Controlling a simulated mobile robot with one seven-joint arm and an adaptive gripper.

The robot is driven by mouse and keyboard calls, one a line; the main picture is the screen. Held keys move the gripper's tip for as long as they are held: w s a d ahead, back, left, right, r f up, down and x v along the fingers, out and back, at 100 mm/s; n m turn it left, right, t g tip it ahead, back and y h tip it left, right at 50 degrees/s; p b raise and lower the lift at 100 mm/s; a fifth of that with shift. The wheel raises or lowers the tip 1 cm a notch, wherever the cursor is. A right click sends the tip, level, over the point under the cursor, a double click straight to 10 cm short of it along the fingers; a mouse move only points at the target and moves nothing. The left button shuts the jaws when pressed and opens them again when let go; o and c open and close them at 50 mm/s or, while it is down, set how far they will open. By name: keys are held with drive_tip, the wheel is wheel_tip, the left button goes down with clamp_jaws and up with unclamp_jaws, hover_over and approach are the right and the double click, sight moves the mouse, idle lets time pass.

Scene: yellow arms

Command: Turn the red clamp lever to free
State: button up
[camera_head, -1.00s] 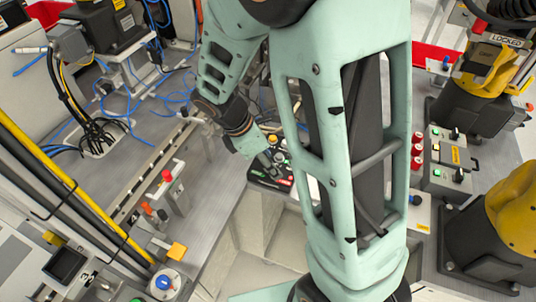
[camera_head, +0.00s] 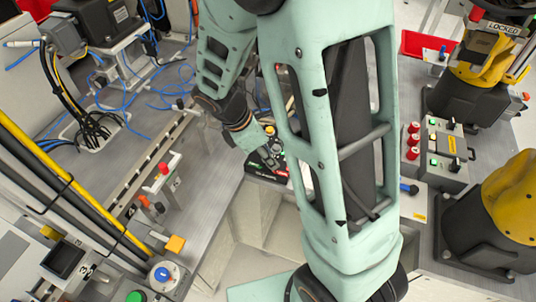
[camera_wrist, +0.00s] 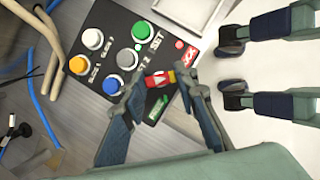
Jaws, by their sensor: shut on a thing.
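The red clamp lever (camera_wrist: 157,80), with a yellow band, sits on a black control panel (camera_wrist: 118,22) in the wrist view. A red LOCK label (camera_wrist: 186,52) lies above and right of it, a green FREE label (camera_wrist: 158,108) below it. My gripper (camera_wrist: 160,85) is shut on the lever, one finger on each side. The lever's exact angle is hard to tell. In the head view my gripper (camera_head: 268,160) is down at the panel (camera_head: 260,175), and the lever is hidden or too small to make out.
Green, white, yellow and blue buttons (camera_wrist: 113,86) crowd the panel beside my fingers. Blue cables (camera_head: 160,90) lie on the bench behind. A red-topped lever stand (camera_head: 163,172) is to the left. Yellow robot arms (camera_head: 515,200) stand at the right.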

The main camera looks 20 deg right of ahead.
drive_tip(key=shift+m, duration=0.3)
drive_tip(key=m+g+p, duration=0.1)
drive_tip(key=m, duration=0.3)
drive_tip(key=shift+w+g, duration=0.15)
drive_tip(key=shift+g, duration=0.25)
drive_tip(key=m, duration=0.2)
drive_tip(key=m+g, duration=0.1)
drive_tip(key=m, duration=0.2)
drive_tip(key=shift+w+g+y+p, duration=0.15)
drive_tip(key=shift+g+y+p, duration=0.15)
drive_tip(key=shift+y+p, duration=0.1)
drive_tip(key=m+g+y, duration=0.1)
drive_tip(key=m, duration=0.3)
drive_tip(key=shift+w, duration=0.1)
drive_tip(key=shift+d+m+g+y, duration=0.15)
drive_tip(key=shift+m+y, duration=0.3)
drive_tip(key=shift+m, duration=0.6)
drive_tip(key=shift+a+m+g+y, duration=0.15)
drive_tip(key=shift+m+y, duration=0.3)
drive_tip(key=shift+m, duration=0.6)
drive_tip(key=shift+d, duration=0.15)
drive_tip(key=o, duration=1.2)
drive_tip(key=shift+c, duration=0.2)
drive_tip(key=v, duration=1.2)
